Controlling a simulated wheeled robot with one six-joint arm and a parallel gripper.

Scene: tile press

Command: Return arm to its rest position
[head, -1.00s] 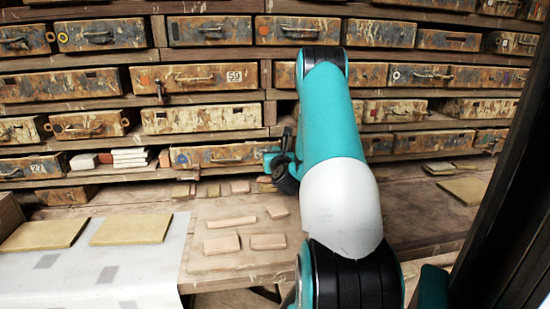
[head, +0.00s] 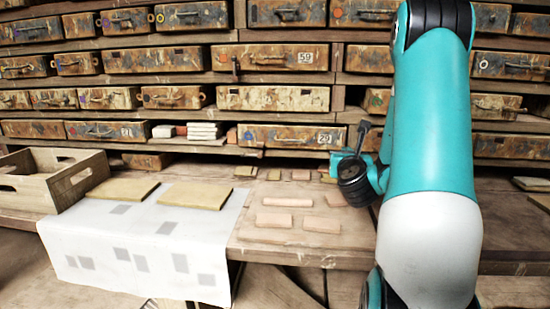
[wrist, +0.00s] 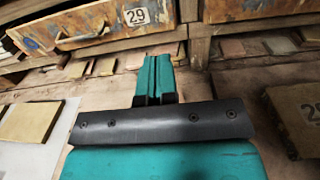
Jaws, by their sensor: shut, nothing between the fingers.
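My arm, teal and white, fills the right of the head view. My gripper (head: 342,160) is past the black wrist, low in front of the drawers and above the back of the bench. In the wrist view my gripper (wrist: 154,78) shows its two teal fingers pressed together with nothing between them. They point towards the base of the drawer rack, just right of the drawer marked 29 (wrist: 85,32). It is clear of the tiles, as far as I can see.
Flat clay tiles (head: 285,201) lie on the wooden bench (head: 255,235). Yellowish boards (head: 196,195) lie on a white cloth (head: 75,235), beside a wooden crate (head: 75,183). Drawer shelves (head: 270,35) fill the back. A numbered board (wrist: 302,112) lies right of my gripper in the wrist view.

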